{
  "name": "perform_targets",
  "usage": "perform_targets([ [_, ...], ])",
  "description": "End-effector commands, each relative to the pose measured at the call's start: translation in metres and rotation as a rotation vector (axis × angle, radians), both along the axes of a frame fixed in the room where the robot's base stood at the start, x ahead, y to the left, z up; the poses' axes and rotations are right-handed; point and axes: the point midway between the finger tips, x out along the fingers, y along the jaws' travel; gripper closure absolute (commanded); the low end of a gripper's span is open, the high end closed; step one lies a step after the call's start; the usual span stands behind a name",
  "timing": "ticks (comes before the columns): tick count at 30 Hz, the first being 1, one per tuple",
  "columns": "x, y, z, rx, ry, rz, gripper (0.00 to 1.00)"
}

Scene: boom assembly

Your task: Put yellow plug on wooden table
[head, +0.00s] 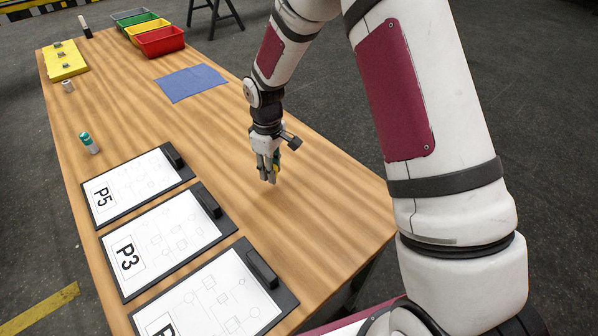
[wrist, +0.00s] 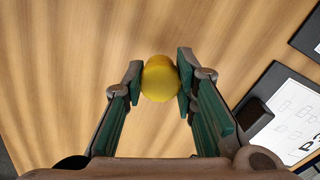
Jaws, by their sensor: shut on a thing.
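The yellow plug (wrist: 160,80) shows as a round yellow shape between the fingertips in the wrist view. In the head view only a small bit of the yellow plug (head: 277,168) shows beside the fingers. My gripper (wrist: 158,84) is shut on it; it also shows in the head view (head: 270,178), pointing down over the right part of the wooden table (head: 225,140). I cannot tell whether the plug touches the tabletop.
Clipboards marked P5 (head: 140,184) and P3 (head: 168,240) lie left of my gripper, with another nearer. A blue cloth (head: 191,83), a red bin (head: 160,41), a yellow block (head: 64,60) and a green-topped bottle (head: 89,143) stand farther off. Table around my gripper is bare.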

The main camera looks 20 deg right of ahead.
Motion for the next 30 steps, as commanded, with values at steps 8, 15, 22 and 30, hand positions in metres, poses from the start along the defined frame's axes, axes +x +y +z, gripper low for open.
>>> perform_targets([
  [8, -0.008, -0.055, -0.005, 0.0, 0.001, -0.002, 0.89],
  [15, -0.009, -0.074, -0.007, 0.0, 0.001, -0.002, 0.89],
  [22, -0.011, -0.076, -0.036, 0.001, 0.004, 0.001, 0.89],
  [30, -0.008, -0.076, -0.043, 0.0, 0.0, 0.0, 0.89],
])
